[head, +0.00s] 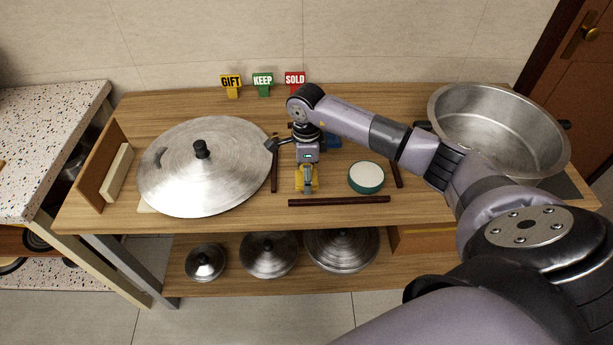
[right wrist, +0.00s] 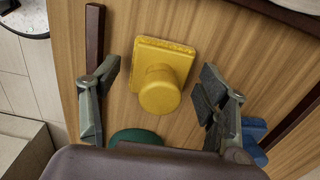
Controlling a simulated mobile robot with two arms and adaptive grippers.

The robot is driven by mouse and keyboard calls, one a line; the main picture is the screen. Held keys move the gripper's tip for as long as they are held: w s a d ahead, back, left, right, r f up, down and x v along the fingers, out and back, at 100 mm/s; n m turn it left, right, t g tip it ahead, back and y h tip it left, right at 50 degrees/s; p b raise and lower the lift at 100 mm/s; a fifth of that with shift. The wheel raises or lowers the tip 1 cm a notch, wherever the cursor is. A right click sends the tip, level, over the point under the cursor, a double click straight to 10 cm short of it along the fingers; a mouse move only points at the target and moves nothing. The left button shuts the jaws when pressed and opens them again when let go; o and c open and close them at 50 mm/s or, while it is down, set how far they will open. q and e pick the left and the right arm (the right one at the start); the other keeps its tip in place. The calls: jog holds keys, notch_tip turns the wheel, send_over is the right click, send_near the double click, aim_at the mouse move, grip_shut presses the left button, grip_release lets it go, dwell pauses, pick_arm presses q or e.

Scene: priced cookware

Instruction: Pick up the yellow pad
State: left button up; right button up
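The yellow pad (right wrist: 163,62) is a square yellow block with a round knob, lying on the wooden tabletop in the right wrist view. My right gripper (right wrist: 160,78) is open, with one finger on each side of the pad and gaps between. In the head view my right gripper (head: 307,186) points down over the yellow pad (head: 298,181) and hides much of it. Whether the fingers are down at knob height is hard to tell. My left gripper is not in view.
A blue block (head: 333,141) and a round white item with a green rim (head: 366,177) are close by. Dark bars (head: 340,201) lie around them. A large lid (head: 205,165) is left and a big pot (head: 500,130) right. Small signs (head: 263,80) stand behind.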

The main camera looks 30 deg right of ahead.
jog(key=c, duration=1)
jog(key=shift+r, duration=0.1)
notch_tip(320, 180, up, 20)
jog(key=b, duration=0.2)
